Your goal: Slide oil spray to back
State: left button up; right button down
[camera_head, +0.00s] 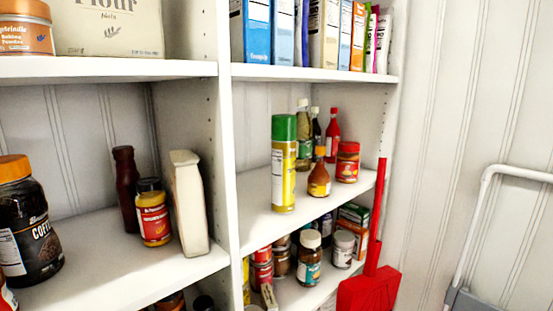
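The oil spray appears to be the tall yellow can with a green cap (284,170). It stands upright near the front edge of the right-hand middle shelf (258,212), towards its left side. Bottles stand behind it and to its right. Neither of my grippers shows in the head view, and nothing is touching the can.
An orange sauce bottle (319,182) and a red-lidded jar (347,163) stand right of the can. A green-labelled bottle (304,145) stands farther back. A white upright panel (228,180) bounds the shelf's left. A red long-handled tool (372,285) stands at the right front.

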aim_at(285, 127)
jog(key=u, duration=1.65)
jog(key=k, duration=0.6)
jog(key=z, duration=0.2)
